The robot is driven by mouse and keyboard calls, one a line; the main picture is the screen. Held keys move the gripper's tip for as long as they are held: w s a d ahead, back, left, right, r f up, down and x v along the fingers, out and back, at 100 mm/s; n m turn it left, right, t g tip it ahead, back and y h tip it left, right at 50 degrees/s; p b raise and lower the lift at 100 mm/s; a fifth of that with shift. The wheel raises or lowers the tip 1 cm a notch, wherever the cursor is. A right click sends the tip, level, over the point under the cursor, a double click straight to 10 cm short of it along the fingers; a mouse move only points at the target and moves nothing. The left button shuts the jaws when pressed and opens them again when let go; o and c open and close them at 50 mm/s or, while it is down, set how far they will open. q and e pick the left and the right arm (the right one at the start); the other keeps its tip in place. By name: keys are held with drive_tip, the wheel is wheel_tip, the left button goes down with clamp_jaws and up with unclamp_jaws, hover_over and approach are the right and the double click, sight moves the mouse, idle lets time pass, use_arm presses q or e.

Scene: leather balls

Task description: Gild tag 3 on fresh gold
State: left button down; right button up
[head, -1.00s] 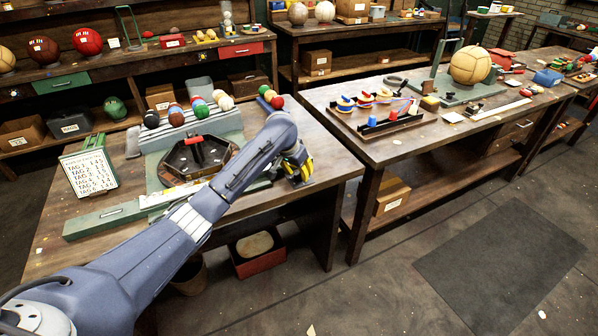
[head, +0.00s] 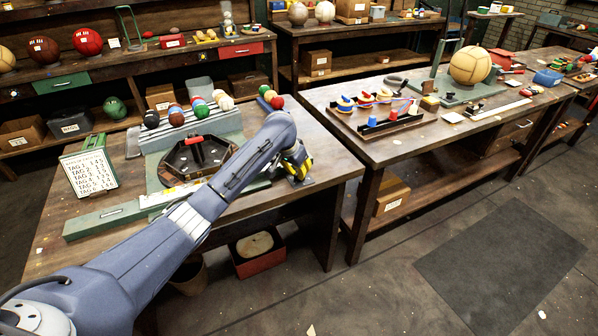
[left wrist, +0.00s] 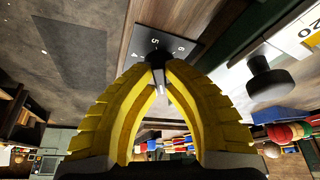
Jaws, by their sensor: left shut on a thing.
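My left gripper (head: 299,174) is low over the right front of the near bench. In the left wrist view its yellow fingers (left wrist: 158,72) meet at the tips on a small pale upright piece, mostly hidden by them. This piece stands at a dark plate (left wrist: 150,47) marked with numbers, of which 5 and 6 are readable. The plate's edge also shows under the gripper in the head view (head: 302,183). A white tag list board (head: 91,173) stands at the bench's left, its figures too small to read surely. My right gripper is not in view.
A dark hexagonal tray (head: 183,168) with a red piece sits mid-bench, before a rack of several coloured balls (head: 201,109). A black knob (left wrist: 268,80) is near the plate. A tan ball (head: 469,65) stands on the right bench. Floor between is clear.

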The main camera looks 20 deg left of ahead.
use_arm(q)
drive_tip(key=m, duration=0.2)
drive_tip(key=m+g+h, duration=0.1)
drive_tip(key=m, duration=0.2)
drive_tip(key=shift+w+a+h, duration=0.1)
drive_tip(key=shift+a+h, duration=0.05)
drive_tip(key=shift+h, duration=0.15)
drive_tip(key=m+g, duration=0.1)
drive_tip(key=m, duration=0.2)
drive_tip(key=m+g+h, duration=0.1)
drive_tip(key=m, duration=0.2)
idle(0.3)
drive_tip(key=c, duration=1.5)
unclamp_jaws()
drive_tip(key=shift+o, duration=0.2)
drive_tip(key=shift+w, duration=0.1)
